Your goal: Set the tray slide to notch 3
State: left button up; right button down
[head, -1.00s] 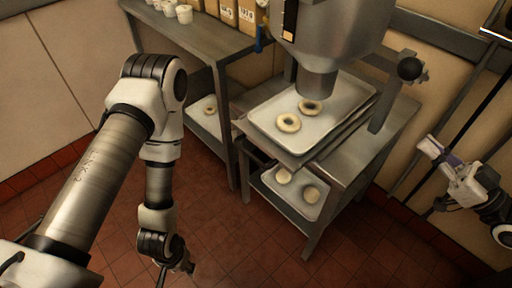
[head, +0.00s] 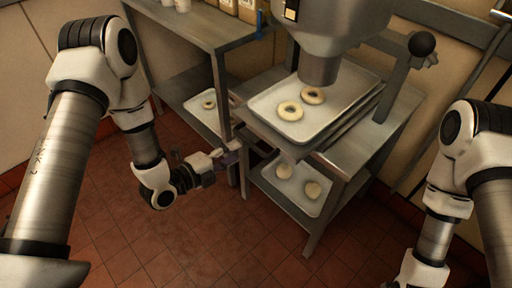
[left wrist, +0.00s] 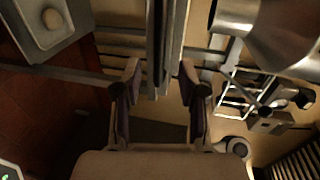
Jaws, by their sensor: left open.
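The upper tray (head: 340,92) is a pale metal sheet with two dough rings on it. It sits on a grey slide (head: 320,140) on the metal stand, below the hopper nozzle (head: 318,70). I cannot read any notch marks. My left gripper (head: 232,156) is open beside the stand's left side, near the front left corner of the slide and lower than the tray. In the left wrist view its two fingers (left wrist: 160,88) are apart, with grey metal bars (left wrist: 165,45) beyond and between them. Contact cannot be told. My right gripper is out of view; only its arm shows.
A lower tray (head: 268,178) with two dough pieces sits on the stand's bottom shelf. A side table (head: 200,32) with a shelf tray (head: 196,112) stands left. The red floor in front is clear.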

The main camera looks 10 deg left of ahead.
aim_at(249, 145)
pick_arm(q)
jog(key=x, duration=0.7)
jog(key=shift+w+d+p, duration=0.1)
jog(key=shift+d+p, duration=0.1)
jog(key=shift+p, duration=0.1)
grip_shut()
